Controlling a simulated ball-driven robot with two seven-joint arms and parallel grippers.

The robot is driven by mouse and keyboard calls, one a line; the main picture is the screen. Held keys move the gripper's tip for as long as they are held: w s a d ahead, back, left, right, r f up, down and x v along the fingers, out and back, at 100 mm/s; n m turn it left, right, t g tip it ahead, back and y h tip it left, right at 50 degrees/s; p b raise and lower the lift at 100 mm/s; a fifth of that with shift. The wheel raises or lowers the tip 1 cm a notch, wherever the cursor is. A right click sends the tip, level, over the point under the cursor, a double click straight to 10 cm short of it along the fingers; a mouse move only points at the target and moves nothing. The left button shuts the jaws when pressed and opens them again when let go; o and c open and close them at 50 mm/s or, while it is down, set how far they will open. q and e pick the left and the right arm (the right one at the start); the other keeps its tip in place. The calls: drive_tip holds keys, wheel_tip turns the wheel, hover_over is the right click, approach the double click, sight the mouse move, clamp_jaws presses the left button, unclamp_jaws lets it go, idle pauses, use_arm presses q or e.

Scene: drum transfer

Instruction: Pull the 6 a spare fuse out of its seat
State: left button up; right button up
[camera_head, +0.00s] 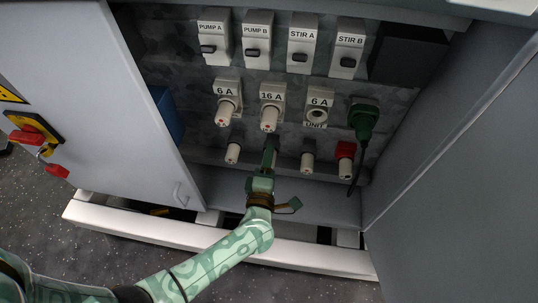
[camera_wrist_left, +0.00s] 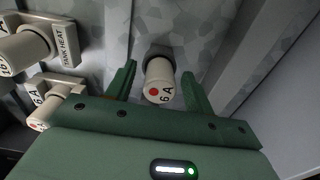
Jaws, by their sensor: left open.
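The 6 A spare fuse (camera_wrist_left: 159,80) is a white cylinder with "6 A" and a red dot on its end. In the left wrist view it stands out from the grey back wall. My left gripper (camera_wrist_left: 158,78) is open, with one green finger on each side of the fuse and a gap visible on both sides. In the head view my left gripper (camera_head: 270,148) reaches into the cabinet at the lower fuse row and hides that fuse.
Other lower-row pieces are a white fuse (camera_head: 233,153), another (camera_head: 308,162) and a red one (camera_head: 345,160). Above are a 6 A holder (camera_head: 228,108), a 16 A holder (camera_head: 270,115) and an empty-looking 6 A holder (camera_head: 316,115). A green plug (camera_head: 363,120) hangs a cable at right.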

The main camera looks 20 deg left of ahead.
idle(0.4)
use_arm(q)
clamp_jaws()
drive_tip(key=p+v, duration=0.1)
drive_tip(key=v, duration=0.5)
drive_tip(key=shift+p, duration=0.3)
idle(0.7)
